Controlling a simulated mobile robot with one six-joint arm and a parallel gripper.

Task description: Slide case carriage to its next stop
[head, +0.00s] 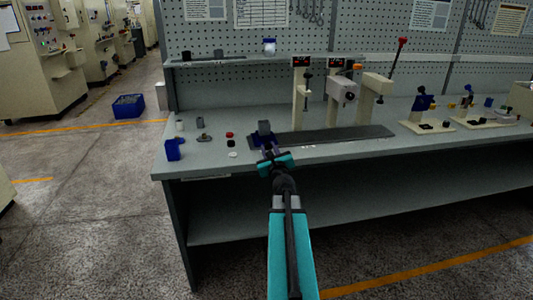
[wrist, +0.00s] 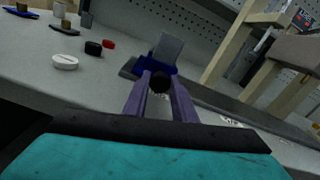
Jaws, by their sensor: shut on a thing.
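The case carriage is a small blue block (wrist: 152,66) at the left end of a dark rail (head: 350,135) on the bench. A grey case (head: 264,127) stands upright on the carriage; it also shows in the wrist view (wrist: 167,48). My gripper (head: 268,148) reaches in from the front edge of the bench. In the wrist view its two purple fingers (wrist: 160,92) are shut on the carriage's round black knob (wrist: 160,82). The fingers and wrist hide part of the carriage in the head view.
Cream stations with displays (head: 301,90) stand behind the rail to the right. The rail is clear right of the carriage. Left on the bench are a blue bin (head: 173,149), a red button (head: 229,135), a black button and a white disc (head: 233,155).

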